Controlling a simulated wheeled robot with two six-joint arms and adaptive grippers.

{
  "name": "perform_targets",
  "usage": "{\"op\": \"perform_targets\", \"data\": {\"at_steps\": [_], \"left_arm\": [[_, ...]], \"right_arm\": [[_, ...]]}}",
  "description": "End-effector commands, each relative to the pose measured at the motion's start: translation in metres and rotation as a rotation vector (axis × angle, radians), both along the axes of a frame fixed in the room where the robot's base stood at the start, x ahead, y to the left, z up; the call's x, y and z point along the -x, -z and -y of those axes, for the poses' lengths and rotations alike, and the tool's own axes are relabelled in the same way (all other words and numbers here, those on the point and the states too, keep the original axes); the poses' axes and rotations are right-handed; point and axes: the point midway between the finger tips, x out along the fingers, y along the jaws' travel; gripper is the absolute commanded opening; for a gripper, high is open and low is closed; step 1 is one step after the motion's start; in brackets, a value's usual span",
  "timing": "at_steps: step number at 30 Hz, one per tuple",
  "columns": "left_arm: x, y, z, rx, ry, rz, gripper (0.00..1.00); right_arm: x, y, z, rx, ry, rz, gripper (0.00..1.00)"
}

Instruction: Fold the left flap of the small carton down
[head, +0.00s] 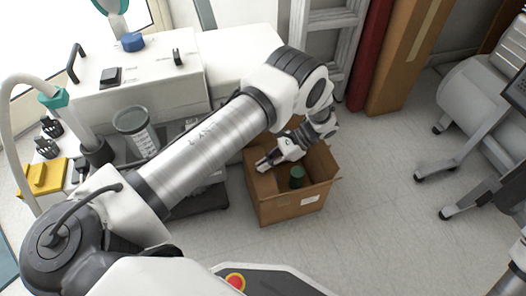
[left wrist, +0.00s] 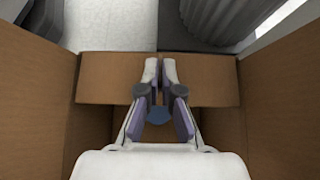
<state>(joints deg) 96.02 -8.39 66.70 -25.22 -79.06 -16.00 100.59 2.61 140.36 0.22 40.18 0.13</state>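The small carton (head: 285,208) stands open on the floor in the head view, with a dark green object (head: 297,177) inside. My left gripper (head: 264,165) reaches over the carton at its left side. In the left wrist view, the gripper's fingertips (left wrist: 160,66) are close together with nothing seen held. They lie in front of a brown cardboard panel (left wrist: 105,78), which looks like the left flap, standing up or tilted. Whether they touch it I cannot tell. Carton walls (left wrist: 280,95) rise on both sides. My right gripper is out of view.
A grey ladder (head: 325,45) and a tall brown box (head: 405,60) stand behind the carton. A bench with white equipment (head: 150,80) is at left. A wheeled grey unit (head: 480,105) is at right. The floor (head: 385,220) right of the carton is clear.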

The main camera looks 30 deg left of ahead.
Motion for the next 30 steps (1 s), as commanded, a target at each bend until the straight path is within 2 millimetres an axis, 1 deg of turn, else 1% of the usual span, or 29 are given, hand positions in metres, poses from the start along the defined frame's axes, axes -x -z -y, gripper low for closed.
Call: {"op": "perform_targets", "data": {"at_steps": [1, 3, 16, 17, 18, 19, 27, 30], "left_arm": [[-0.0009, 0.004, 0.0006, -0.006, 0.001, -0.006, 0.0], [-0.0011, 0.0034, 0.0008, -0.015, 0.001, -0.016, 0.0], [-0.0011, 0.0019, 0.001, -0.023, 0.001, -0.025, 0.0], [-0.0011, 0.0019, 0.001, -0.023, 0.001, -0.025, 0.1], [-0.0011, 0.0019, 0.001, -0.023, 0.001, -0.025, 0.24], [-0.0011, 0.0019, 0.001, -0.023, 0.001, -0.025, 0.29], [-0.0012, 0.0015, 0.0009, -0.023, 0.0, -0.027, 0.29], [-0.0044, -0.0013, 0.0035, -0.023, 0.001, -0.026, 0.29]], "right_arm": [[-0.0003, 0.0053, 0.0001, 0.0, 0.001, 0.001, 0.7], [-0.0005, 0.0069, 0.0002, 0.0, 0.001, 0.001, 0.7], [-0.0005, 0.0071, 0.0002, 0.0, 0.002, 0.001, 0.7], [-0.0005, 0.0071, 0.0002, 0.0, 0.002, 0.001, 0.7], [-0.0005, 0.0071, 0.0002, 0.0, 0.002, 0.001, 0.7], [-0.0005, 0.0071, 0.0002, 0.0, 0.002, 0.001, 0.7], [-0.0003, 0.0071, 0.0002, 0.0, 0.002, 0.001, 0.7], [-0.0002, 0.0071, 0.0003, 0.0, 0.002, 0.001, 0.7]]}}
